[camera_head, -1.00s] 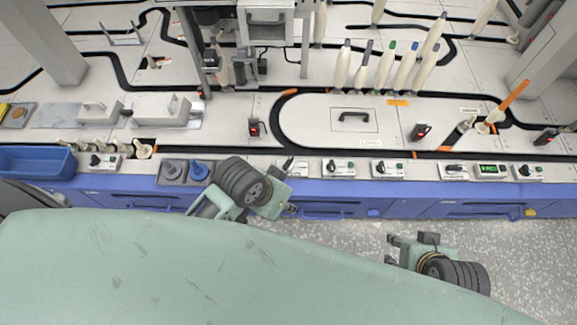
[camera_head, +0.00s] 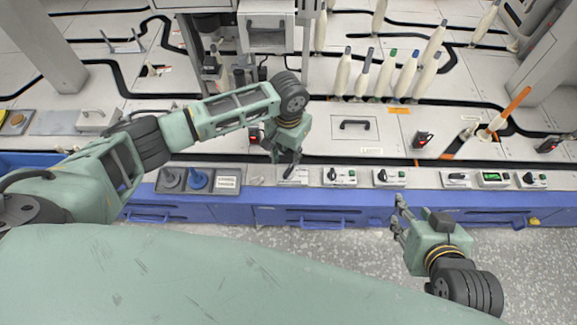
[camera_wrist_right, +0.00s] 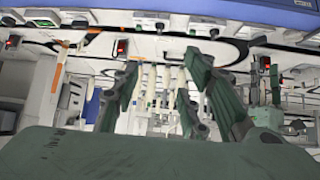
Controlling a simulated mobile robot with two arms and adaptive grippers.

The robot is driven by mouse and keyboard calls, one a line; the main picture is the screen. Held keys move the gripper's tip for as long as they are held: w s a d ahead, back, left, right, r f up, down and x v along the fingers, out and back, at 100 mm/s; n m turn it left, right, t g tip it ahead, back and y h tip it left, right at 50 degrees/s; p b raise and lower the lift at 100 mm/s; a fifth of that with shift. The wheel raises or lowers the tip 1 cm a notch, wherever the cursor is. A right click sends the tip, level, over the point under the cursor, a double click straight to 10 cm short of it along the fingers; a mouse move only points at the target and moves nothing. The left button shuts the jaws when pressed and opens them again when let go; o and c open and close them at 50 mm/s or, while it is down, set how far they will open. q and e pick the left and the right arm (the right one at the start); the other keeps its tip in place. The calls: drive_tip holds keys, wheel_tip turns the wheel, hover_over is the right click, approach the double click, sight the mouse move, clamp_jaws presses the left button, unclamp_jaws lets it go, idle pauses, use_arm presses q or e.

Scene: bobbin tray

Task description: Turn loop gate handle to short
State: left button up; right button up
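My left gripper (camera_head: 285,158) points down over the front control strip, above a small light panel (camera_head: 304,182) with a dark lever. Its fingers partly hide the lever, and I cannot tell whether they touch it or how far apart they are. To the left, a dark plate (camera_head: 185,188) carries a grey handle (camera_head: 170,179), a blue handle (camera_head: 198,179) and a white label. No readable text shows which handle is the loop gate one. My right gripper (camera_head: 399,218) is open and empty in front of the bench; its spread fingers also show in the right wrist view (camera_wrist_right: 158,92).
More switch panels (camera_head: 340,177) line the strip to the right. Behind are a black track loop, a black pull handle (camera_head: 354,125), a red-lit device (camera_head: 422,140) and several pale bobbins (camera_head: 388,75). A metal frame (camera_head: 193,60) rises behind my left arm. Floor in front is free.

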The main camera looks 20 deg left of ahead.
sight(288, 169)
use_arm(q)
wheel_tip(288, 169, down, 4)
drive_tip(key=shift+f+b, duration=0.1)
drive_tip(key=shift+b, duration=0.75)
wheel_tip(288, 169, down, 3)
drive_tip(key=shift+f+b, duration=0.1)
drive_tip(key=shift+b, duration=0.55)
drive_tip(key=shift+f, duration=0.1)
use_arm(e)
drive_tip(key=w+a+r+t+y, duration=0.1)
drive_tip(key=w+a+r+t, duration=0.1)
drive_tip(key=r, duration=0.4)
drive_tip(key=w+a+r+t+y, duration=0.1)
drive_tip(key=w+r+t, duration=0.4)
drive_tip(key=r+t, duration=0.1)
drive_tip(key=shift+w+a+r+t, duration=0.15)
drive_tip(key=shift+a+r+t, duration=0.2)
drive_tip(key=shift+r, duration=0.45)
use_arm(q)
clamp_jaws()
